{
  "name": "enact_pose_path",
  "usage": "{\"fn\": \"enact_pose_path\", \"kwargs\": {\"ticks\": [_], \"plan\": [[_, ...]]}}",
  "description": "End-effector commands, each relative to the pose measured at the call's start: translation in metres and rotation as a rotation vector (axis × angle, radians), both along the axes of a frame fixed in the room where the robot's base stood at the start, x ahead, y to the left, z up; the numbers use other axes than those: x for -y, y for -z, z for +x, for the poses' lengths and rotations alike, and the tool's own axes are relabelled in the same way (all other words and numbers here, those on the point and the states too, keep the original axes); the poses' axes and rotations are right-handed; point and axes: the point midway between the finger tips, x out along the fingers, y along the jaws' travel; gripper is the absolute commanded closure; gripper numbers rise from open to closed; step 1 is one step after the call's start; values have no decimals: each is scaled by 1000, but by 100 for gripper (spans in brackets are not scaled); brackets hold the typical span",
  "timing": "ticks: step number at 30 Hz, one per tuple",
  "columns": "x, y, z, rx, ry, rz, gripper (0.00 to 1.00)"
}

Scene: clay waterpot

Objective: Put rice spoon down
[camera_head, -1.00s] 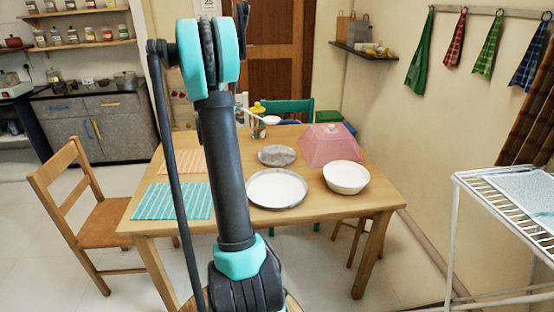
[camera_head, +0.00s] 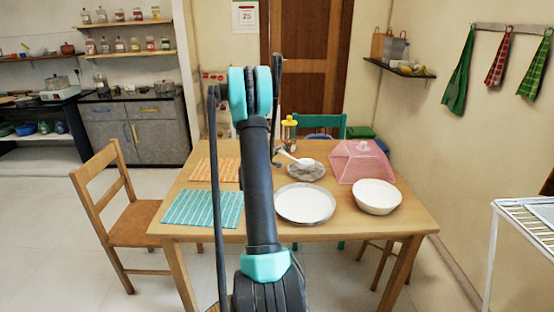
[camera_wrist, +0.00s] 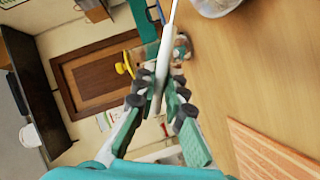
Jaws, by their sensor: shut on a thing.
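The white rice spoon (camera_head: 304,161) shows beside my arm in the head view, its end over or just behind the grey stone-like dish (camera_head: 306,172); I cannot tell whether they touch. In the wrist view, my gripper (camera_wrist: 160,82) is shut on the spoon's white handle (camera_wrist: 163,55), which points up and away from the fingers. Part of the grey dish (camera_wrist: 215,5) shows at the top edge there. In the head view, my arm hides most of the gripper.
The wooden table (camera_head: 345,222) also holds a round tray (camera_head: 305,203), a white bowl (camera_head: 377,197), a pink mesh cover (camera_head: 362,162), a teal mat (camera_head: 204,209), an orange mat (camera_head: 215,170) and a yellow-topped holder (camera_head: 289,130).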

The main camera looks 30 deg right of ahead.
Motion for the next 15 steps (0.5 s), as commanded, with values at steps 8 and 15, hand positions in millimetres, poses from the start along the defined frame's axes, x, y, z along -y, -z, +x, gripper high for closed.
{"fn": "enact_pose_path", "kwargs": {"ticks": [8,15], "plan": [[0,21,0,0,0,0,100],[0,41,0,0,0,0,100]]}}
